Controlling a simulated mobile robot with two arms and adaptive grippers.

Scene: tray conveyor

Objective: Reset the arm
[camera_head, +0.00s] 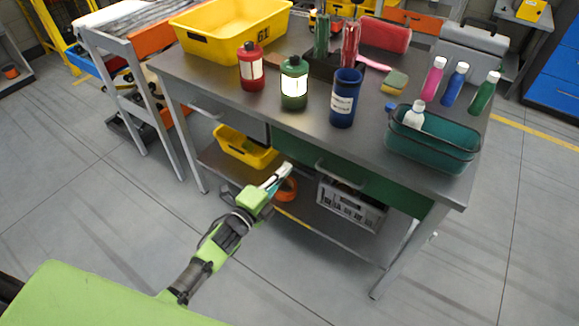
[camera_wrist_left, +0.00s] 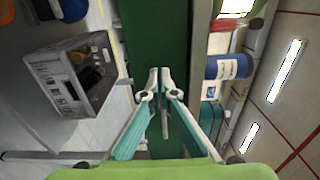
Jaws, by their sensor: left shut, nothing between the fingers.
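My left gripper (camera_head: 279,177) is low in front of the metal workbench (camera_head: 215,82), at about the height of its drawers. It also shows in the left wrist view (camera_wrist_left: 160,75), with its two fingertips together and nothing between them. The green drawer front (camera_head: 345,170) lies just beyond the fingertips; I cannot tell whether they touch it. My right gripper is in neither view.
A yellow bin (camera_head: 232,30), several bottles, a blue canister (camera_head: 345,98) and a teal tray (camera_head: 433,147) stand on the bench. A yellow bin (camera_head: 246,147) and a grey crate (camera_head: 351,206) sit underneath. The floor in front is clear.

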